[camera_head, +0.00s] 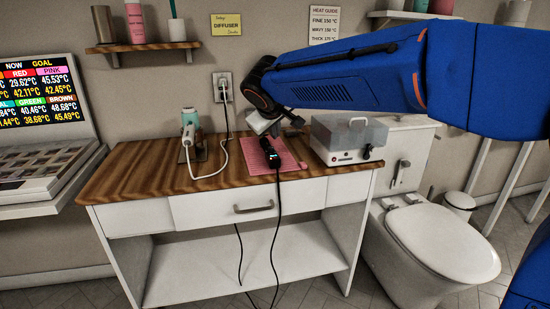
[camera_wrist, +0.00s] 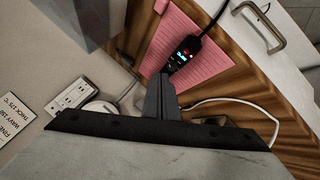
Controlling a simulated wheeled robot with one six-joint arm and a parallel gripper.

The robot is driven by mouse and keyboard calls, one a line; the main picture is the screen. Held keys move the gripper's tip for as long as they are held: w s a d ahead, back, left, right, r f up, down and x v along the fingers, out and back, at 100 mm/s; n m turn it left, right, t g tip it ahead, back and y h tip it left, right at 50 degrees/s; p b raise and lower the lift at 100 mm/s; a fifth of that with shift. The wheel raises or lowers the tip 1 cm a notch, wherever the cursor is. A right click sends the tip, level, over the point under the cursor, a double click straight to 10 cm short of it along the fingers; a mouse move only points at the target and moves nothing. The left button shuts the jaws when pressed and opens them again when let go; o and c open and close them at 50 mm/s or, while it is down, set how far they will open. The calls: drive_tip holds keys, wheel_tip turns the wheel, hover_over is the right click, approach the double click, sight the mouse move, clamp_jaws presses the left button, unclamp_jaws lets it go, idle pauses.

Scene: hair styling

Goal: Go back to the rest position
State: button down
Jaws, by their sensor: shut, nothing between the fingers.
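My gripper (camera_head: 294,121) hangs above the wooden table top (camera_head: 140,165), at the end of my blue arm reaching in from the right. In the wrist view its dark fingers (camera_wrist: 160,82) are together with nothing between them. A black hair tool with a lit display (camera_head: 270,156) lies on the pink mat (camera_head: 290,160), below my gripper. In the wrist view the tool (camera_wrist: 183,55) shows just beyond the fingertips, apart from the grip. Its black cord runs over the table's front edge.
A teal and white device (camera_head: 190,122) stands at the table's left, its white cord lying on the wood. A box with a clear lid (camera_head: 345,145) stands right of the mat. A wall outlet (camera_head: 222,88) is behind. A toilet (camera_head: 440,240) stands at the right.

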drive_tip(key=shift+r, duration=0.7)
drive_tip(key=s+d+f+m+g, duration=0.1)
drive_tip(key=s+d+f+m, duration=0.15)
drive_tip(key=s+d, duration=0.8)
drive_tip(key=s+d+f+m+g, duration=0.2)
drive_tip(key=s+d+f, duration=0.35)
drive_tip(key=d, duration=0.85)
drive_tip(key=s+d+f+m, duration=0.2)
drive_tip(key=s+d+f, duration=0.2)
drive_tip(key=s, duration=0.7)
drive_tip(key=s+d+f+m+g, duration=0.1)
drive_tip(key=s+d+f+m, duration=0.1)
drive_tip(key=s+d+f, duration=0.2)
drive_tip(key=s+f, duration=0.3)
drive_tip(key=s, duration=0.4)
drive_tip(key=shift+s, duration=0.25)
